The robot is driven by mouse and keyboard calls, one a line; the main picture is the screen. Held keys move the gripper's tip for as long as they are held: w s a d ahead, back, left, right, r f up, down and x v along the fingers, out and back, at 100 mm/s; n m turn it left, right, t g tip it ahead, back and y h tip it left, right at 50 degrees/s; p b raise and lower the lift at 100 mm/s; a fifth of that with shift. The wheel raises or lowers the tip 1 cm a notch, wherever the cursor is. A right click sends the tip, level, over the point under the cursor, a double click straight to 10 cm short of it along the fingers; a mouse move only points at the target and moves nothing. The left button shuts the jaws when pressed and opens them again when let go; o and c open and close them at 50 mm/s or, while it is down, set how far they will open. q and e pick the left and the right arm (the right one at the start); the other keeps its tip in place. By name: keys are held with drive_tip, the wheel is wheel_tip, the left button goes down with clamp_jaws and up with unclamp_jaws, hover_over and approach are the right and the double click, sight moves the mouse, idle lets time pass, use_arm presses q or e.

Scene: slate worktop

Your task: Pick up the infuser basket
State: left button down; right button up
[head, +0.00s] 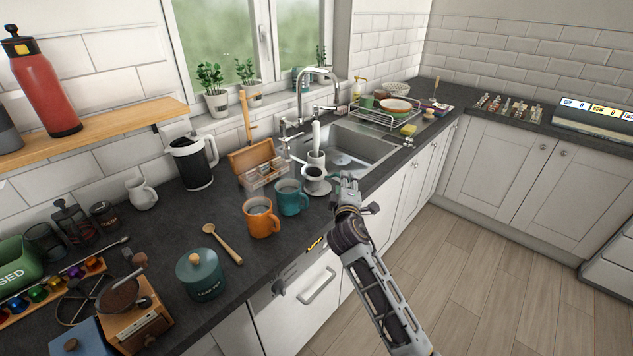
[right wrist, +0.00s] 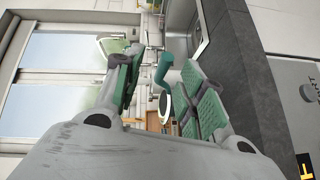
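A small pale cup-shaped piece with a dark inside (head: 315,172), which looks like the infuser basket, sits by the front edge of the worktop, just right of the teal mug. My right gripper (head: 349,184) is just to its right, near the worktop edge. In the right wrist view its teal-padded fingers (right wrist: 165,88) stand apart. Between them, farther off, show a dark oval with a pale rim (right wrist: 165,106) and a curved teal piece (right wrist: 163,66). I cannot tell whether they belong together. Nothing is visibly gripped. My left gripper is not in view.
A teal mug (head: 291,198) and an orange mug (head: 261,217) stand left of the basket. Behind are an open wooden box (head: 252,157) and a white upright tool (head: 316,140). The sink (head: 355,146) is behind right. Open floor lies at the right.

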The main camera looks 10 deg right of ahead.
drive_tip(key=shift+x, duration=1.1)
drive_tip(key=shift+w+f, duration=0.15)
drive_tip(key=shift+w, duration=0.35)
drive_tip(key=shift+w+f, duration=0.15)
drive_tip(key=shift+w, duration=0.4)
drive_tip(key=shift+w+d, duration=0.15)
drive_tip(key=shift+w, duration=0.2)
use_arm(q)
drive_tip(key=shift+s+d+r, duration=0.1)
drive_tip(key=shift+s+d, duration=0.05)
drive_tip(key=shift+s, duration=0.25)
use_arm(e)
drive_tip(key=c, duration=0.8)
clamp_jaws()
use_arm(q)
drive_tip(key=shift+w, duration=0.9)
